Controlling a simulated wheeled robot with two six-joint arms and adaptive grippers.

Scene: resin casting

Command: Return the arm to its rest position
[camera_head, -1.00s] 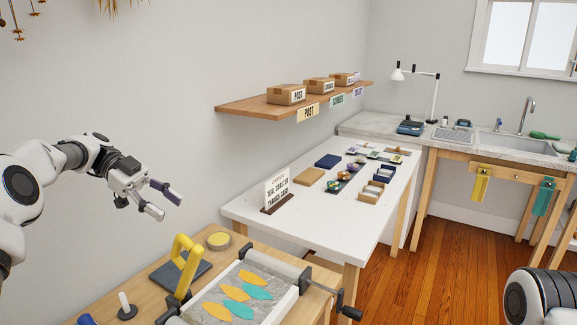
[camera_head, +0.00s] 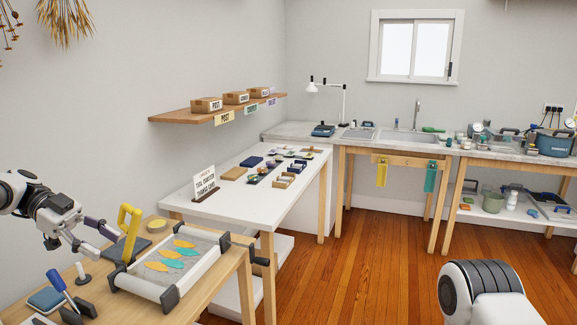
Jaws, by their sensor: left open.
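My left gripper (camera_head: 98,238) is at the left edge of the camera_head view. Its two fingers are apart with nothing between them. It hangs above the left wooden table, just left of the yellow-handled tool (camera_head: 130,225), and I cannot tell whether they touch. My right arm (camera_head: 482,290) shows only as a white and dark joint at the lower right. Its gripper is out of view.
A framed tray (camera_head: 172,291) with orange and teal leaf shapes lies on the wooden table (camera_head: 208,300). A white table (camera_head: 240,207) with small goods and a sign (camera_head: 204,183) stands behind. A sink counter (camera_head: 390,146) runs along the back. The wooden floor (camera_head: 370,250) is clear.

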